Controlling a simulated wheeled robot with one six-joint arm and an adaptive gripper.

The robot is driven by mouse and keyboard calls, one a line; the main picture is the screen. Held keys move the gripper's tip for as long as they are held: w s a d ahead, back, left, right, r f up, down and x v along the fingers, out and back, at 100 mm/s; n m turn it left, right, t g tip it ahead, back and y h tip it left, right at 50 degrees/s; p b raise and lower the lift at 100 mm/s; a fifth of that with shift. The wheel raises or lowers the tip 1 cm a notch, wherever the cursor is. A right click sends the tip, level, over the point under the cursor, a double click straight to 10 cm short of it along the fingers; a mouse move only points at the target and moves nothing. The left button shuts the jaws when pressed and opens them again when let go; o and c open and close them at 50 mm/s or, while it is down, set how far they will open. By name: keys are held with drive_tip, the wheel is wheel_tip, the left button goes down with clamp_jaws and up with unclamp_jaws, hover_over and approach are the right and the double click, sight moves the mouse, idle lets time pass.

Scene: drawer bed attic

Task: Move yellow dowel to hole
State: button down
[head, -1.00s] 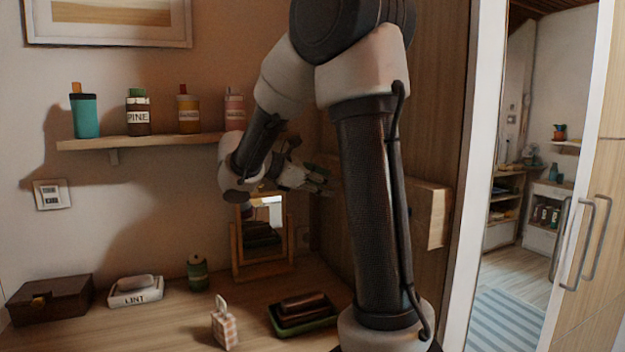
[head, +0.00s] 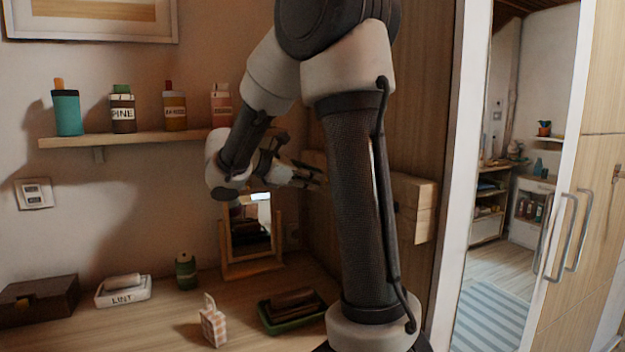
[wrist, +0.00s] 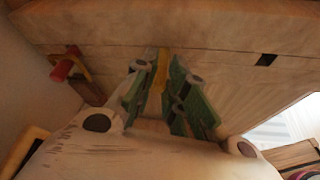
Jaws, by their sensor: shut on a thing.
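In the wrist view, the yellow dowel (wrist: 161,66) is a short yellow piece between the green-padded fingertips of my gripper (wrist: 163,88). My gripper is shut on it. The dowel's far end meets the pale wooden face in the picture; I cannot tell whether it touches, or sits in, an opening there. A dark square hole (wrist: 266,59) shows in that wood, to the right of the dowel. In the head view, my gripper (head: 300,174) is in front of the wooden box on the wall (head: 415,205); the dowel is too small to make out there.
A red object (wrist: 65,66) is at the left in the wrist view. Below my gripper are a small mirror (head: 251,232) and a green tray (head: 292,323) on the desk. A shelf (head: 130,138) with several bottles is at the left.

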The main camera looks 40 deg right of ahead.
drive_tip(key=w+a, duration=0.1)
drive_tip(key=a, duration=0.5)
drive_tip(key=shift+w, duration=0.3)
idle(1.0)
idle(0.4)
